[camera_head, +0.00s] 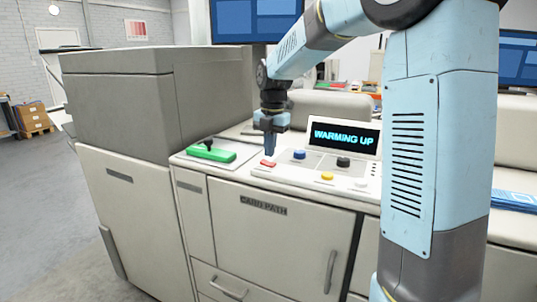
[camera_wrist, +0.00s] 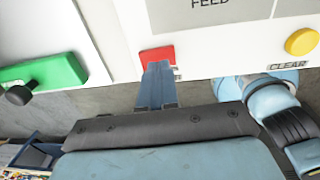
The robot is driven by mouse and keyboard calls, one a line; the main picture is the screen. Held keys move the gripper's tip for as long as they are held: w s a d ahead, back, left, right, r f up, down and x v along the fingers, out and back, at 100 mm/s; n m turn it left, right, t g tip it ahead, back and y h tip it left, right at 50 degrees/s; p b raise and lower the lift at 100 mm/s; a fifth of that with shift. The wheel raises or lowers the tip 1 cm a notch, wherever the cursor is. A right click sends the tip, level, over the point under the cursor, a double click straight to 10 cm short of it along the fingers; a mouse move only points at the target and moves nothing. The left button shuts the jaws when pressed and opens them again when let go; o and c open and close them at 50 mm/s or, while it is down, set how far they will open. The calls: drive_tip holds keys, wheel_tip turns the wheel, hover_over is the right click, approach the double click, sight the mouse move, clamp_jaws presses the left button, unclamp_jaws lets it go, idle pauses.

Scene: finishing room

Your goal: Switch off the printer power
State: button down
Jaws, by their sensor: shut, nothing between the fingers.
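The printer (camera_head: 265,225) is a large cream and grey machine with a sloped control panel. Its display (camera_head: 343,137) reads "WARMING UP". A red button (camera_head: 268,163) sits near the panel's front edge; it also shows in the wrist view (camera_wrist: 157,55). My gripper (camera_head: 270,152) is shut and empty, pointing down at the red button. In the wrist view its fingertips (camera_wrist: 158,68) overlap the button's near edge; I cannot tell whether they touch. A green plate with a dark-knobbed lever (camera_head: 211,152) lies to the left; the wrist view shows it too (camera_wrist: 45,75). No power label is readable.
A blue button (camera_head: 299,154), a black knob (camera_head: 343,162) and a yellow button (camera_head: 327,176) lie right of the red one. The yellow one, beside "CLEAR", shows in the wrist view (camera_wrist: 301,41). A tall grey housing (camera_head: 120,105) stands left. Floor is open at far left.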

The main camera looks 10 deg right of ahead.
sight(271, 162)
wheel_tip(271, 162, up, 12)
drive_tip(key=shift+s+d, duration=0.2)
drive_tip(key=shift+d, duration=0.1)
idle(0.3)
drive_tip(key=shift+w+y, duration=0.25)
drive_tip(key=shift+y, duration=0.05)
drive_tip(key=f, duration=0.4)
drive_tip(key=a+f, duration=0.1)
drive_tip(key=f, duration=0.4)
drive_tip(key=w+f, duration=0.1)
drive_tip(key=f, duration=0.3)
drive_tip(key=shift+a+f, duration=0.25)
drive_tip(key=shift+f, duration=0.15)
